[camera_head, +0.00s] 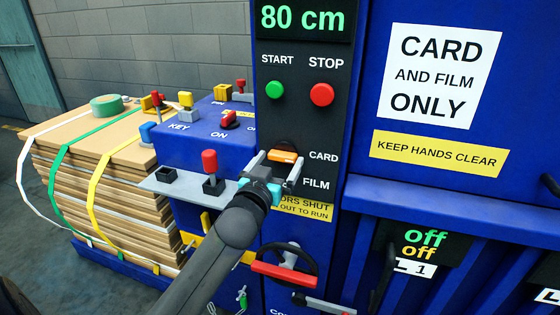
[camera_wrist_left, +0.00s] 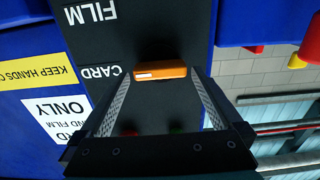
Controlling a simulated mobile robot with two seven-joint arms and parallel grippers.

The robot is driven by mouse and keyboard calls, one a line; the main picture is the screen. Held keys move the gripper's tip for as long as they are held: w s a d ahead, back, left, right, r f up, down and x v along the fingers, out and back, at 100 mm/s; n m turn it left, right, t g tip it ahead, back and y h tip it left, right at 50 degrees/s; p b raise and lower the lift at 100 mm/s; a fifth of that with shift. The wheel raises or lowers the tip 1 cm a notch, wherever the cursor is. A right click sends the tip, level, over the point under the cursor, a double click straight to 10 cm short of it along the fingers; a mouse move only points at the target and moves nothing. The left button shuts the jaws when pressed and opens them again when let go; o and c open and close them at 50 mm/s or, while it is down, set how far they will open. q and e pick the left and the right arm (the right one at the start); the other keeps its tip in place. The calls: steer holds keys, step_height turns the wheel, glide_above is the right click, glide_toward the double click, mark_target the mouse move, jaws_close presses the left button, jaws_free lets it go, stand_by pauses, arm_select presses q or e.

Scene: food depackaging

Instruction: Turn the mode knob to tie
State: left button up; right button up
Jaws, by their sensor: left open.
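The mode knob (camera_head: 284,156) is a small orange bar on the dark panel, left of the CARD label (camera_head: 323,157) and above the FILM label (camera_head: 316,184). In the left wrist view the knob (camera_wrist_left: 160,73) lies crosswise, its whitish end toward CARD (camera_wrist_left: 99,72). No "tie" label is readable in either view. My left gripper (camera_head: 278,165) is open at the panel, its fingers on either side of the knob. The left wrist view shows the knob between the fingertips (camera_wrist_left: 153,75) with gaps at the sides; depth contact is unclear. My right gripper is not in view.
Above the knob are a green START button (camera_head: 275,90) and a red STOP button (camera_head: 321,94). A red-topped lever (camera_head: 210,170) stands on a grey shelf to the left. A red-and-black handwheel (camera_head: 285,268) is below. A strapped cardboard bale (camera_head: 95,200) stands far left.

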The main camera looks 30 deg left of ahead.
arm_select(q)
steer(key=shift+w+a, duration=0.15)
steer(key=shift+w, duration=0.55)
steer(key=c, duration=1.1)
steer(key=shift+c, duration=0.2)
